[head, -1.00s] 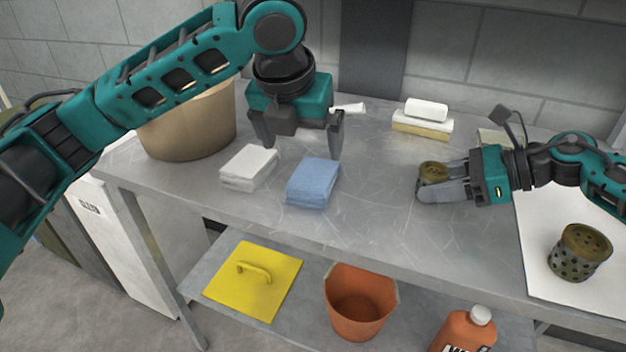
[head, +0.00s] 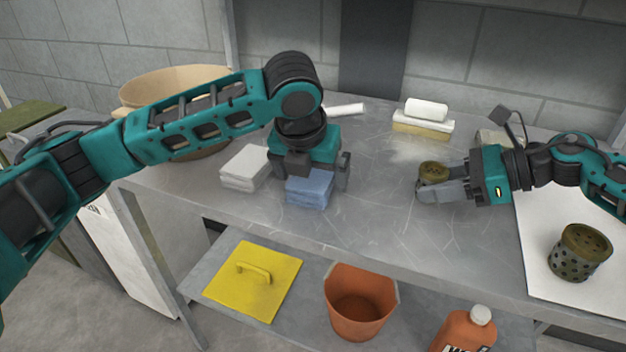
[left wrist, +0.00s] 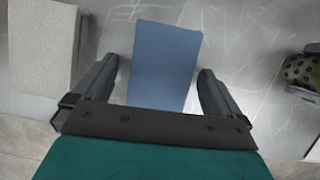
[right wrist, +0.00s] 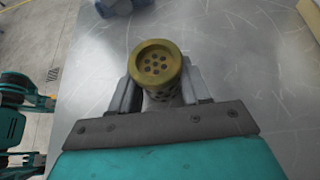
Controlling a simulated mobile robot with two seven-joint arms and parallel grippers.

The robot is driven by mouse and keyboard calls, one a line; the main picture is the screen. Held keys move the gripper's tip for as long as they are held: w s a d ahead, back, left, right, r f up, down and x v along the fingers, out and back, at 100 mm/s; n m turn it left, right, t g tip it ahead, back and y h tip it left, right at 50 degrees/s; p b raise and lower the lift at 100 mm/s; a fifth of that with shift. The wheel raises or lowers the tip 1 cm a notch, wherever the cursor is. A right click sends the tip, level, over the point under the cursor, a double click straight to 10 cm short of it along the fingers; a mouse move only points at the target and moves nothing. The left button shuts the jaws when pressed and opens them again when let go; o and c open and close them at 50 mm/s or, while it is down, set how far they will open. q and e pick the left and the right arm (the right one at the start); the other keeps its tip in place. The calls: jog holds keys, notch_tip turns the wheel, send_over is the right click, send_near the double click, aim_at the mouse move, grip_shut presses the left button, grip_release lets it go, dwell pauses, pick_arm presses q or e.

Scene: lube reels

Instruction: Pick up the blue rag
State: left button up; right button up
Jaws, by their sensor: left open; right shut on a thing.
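The blue rag (head: 310,189) is a folded stack lying on the metal table. In the left wrist view the blue rag (left wrist: 164,65) lies between the fingers of my open left gripper (left wrist: 165,85), with a gap on each side. In the head view my left gripper (head: 310,180) is low over the rag, one finger on its right side; the other finger is partly hidden. My right gripper (head: 440,185) is shut on a brass perforated strainer cup (right wrist: 156,66), near the table surface.
A folded white rag stack (head: 246,167) lies just left of the blue rag. A large tan pot (head: 160,88) stands behind my left arm. A sponge with a white block (head: 423,122) is at the back. Another strainer cup (head: 580,252) stands on a white mat (head: 560,285) at right.

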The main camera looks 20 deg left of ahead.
pick_arm(q)
jog(key=shift+f, duration=0.2)
dwell(0.4)
jog(key=c, duration=1.1)
